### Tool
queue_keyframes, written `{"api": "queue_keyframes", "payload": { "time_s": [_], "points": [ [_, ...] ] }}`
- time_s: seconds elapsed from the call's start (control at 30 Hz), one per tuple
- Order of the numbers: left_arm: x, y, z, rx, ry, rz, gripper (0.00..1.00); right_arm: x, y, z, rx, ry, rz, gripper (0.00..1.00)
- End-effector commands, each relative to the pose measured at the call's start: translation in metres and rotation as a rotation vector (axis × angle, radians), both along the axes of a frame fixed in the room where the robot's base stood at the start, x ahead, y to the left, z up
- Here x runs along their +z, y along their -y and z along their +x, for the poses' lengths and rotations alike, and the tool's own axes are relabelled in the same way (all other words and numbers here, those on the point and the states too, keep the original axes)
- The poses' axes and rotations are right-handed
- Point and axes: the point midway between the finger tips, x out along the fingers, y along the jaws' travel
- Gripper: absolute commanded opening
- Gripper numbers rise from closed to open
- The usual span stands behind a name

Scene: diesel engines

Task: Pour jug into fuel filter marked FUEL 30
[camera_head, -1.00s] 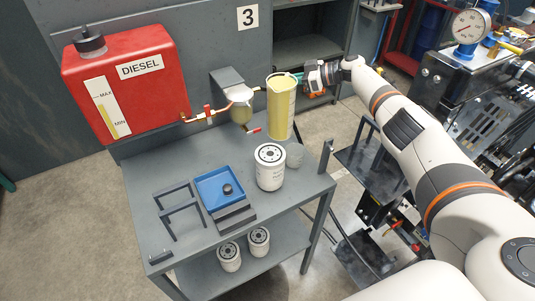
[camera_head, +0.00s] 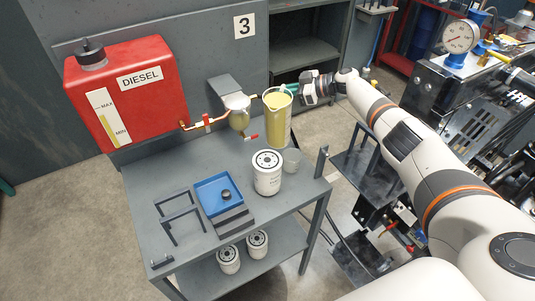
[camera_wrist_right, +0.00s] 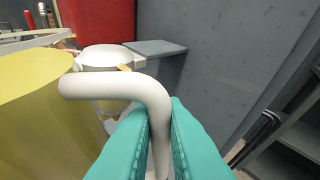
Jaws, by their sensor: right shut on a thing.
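The jug (camera_head: 277,120), clear and holding yellow liquid, is roughly upright behind the white filter. I cannot tell its exact height over the table. My right gripper (camera_head: 292,90) is shut on the jug's white handle (camera_wrist_right: 128,92); teal finger pads (camera_wrist_right: 157,128) press both sides of it. The jug's yellow body (camera_wrist_right: 40,115) fills the left of the wrist view. A white fuel filter (camera_head: 267,177) with a dark-holed top stands upright on the table in front of the jug. Its print is too small to read. My left gripper is not in view.
A translucent cup (camera_head: 292,161) stands beside the filter. A wall-mounted bowl (camera_head: 238,115) with red valves is left of the jug, near the red DIESEL tank (camera_head: 128,92). A blue tray (camera_head: 217,193) and dark frame (camera_head: 180,214) occupy the table's front. More filters (camera_head: 229,259) sit below.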

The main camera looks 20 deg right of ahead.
Motion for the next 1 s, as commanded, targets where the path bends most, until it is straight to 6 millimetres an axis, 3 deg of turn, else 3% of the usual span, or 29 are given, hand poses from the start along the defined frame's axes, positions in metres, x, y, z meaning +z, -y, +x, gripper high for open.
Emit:
{"api": "queue_keyframes", "payload": {
  "time_s": [1.0],
  "points": [
    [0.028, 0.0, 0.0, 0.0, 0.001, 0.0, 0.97, 0.01, -0.006, -0.006, 0.001, 0.095, -0.073, 0.0]
  ]
}}
